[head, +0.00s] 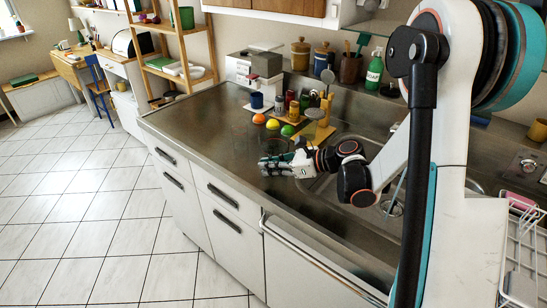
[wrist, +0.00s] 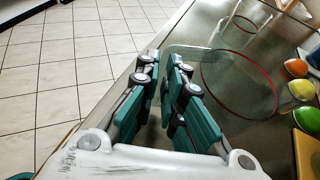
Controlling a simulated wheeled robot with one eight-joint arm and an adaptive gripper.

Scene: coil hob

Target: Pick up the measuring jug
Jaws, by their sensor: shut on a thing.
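The measuring jug (wrist: 238,84) is clear glass with a thin red line around it, standing out against the steel worktop in the wrist view. In the head view the jug (head: 243,137) is faint, just beyond my gripper. My gripper (wrist: 164,68) is shut on the jug's clear handle, which passes between the teal-padded fingers. In the head view my gripper (head: 268,165) is low over the worktop, near its front edge. I cannot tell whether the jug's base touches the worktop.
Orange (head: 259,118), yellow (head: 273,124) and green (head: 287,130) fruits lie right of the jug. A blue mug (head: 256,101) and several jars stand behind. A clear glass outline (wrist: 244,24) shows farther off. The sink is at the right; the worktop (head: 195,115) at left is bare.

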